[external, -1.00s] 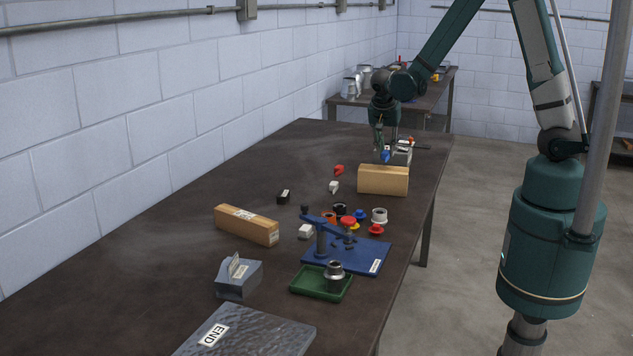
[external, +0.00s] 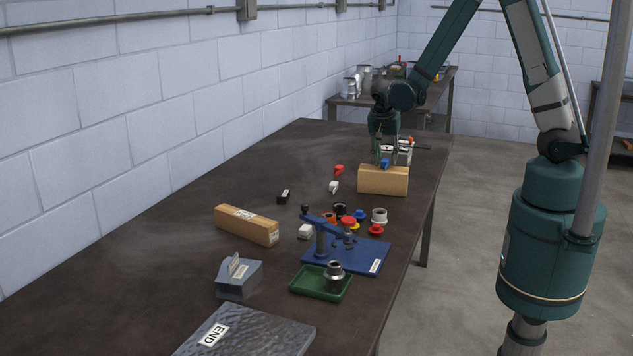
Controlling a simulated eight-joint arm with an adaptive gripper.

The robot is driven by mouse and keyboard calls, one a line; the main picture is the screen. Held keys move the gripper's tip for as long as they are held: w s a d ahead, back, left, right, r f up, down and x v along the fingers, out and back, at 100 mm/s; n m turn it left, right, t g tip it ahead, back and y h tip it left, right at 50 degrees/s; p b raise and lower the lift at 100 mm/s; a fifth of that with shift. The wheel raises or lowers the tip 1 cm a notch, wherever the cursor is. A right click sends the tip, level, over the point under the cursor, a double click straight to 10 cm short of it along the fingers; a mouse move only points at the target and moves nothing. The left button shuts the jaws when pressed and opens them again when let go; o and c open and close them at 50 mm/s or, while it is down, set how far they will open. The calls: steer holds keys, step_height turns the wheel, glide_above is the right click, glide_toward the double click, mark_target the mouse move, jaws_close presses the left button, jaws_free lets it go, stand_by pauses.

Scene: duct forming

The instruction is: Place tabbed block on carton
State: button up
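A small blue tabbed block (external: 384,164) is between the fingers of my gripper (external: 385,159) at the far end of the table. It is at the top face of a tan carton (external: 383,182), near its middle. My gripper points down, with a finger on either side of the block, and appears shut on it. I cannot tell whether the block touches the carton. Another, longer tan carton (external: 246,226) with a white label lies at the left.
Small red (external: 339,170), white (external: 333,187) and black (external: 284,196) blocks lie left of the near carton face. A blue press fixture (external: 345,255), a green tray (external: 320,284) and a grey block (external: 239,277) stand nearer. The table's left middle is clear.

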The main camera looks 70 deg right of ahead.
steer(key=shift+r, duration=0.2)
stand_by(0.3)
steer(key=v, duration=1.2)
steer(key=shift+p, duration=0.35)
stand_by(0.5)
steer(key=s+a+r+n+t+y, duration=0.1)
steer(key=s+a+r+n+t, duration=0.1)
steer(key=s+a+r+n, duration=0.3)
steer(key=s+a+r+n+t+y, duration=0.2)
steer(key=s+a+r+n, duration=0.3)
steer(key=a, duration=0.6)
steer(key=s+a+r+n+t+y, duration=0.1)
steer(key=s+a+r+n+t, duration=0.2)
steer(key=s+a+r+n, duration=0.2)
steer(key=shift+s+a+r+n, duration=0.3)
steer(key=shift+s+a+n, duration=1.05)
steer(key=shift+a+n, duration=0.2)
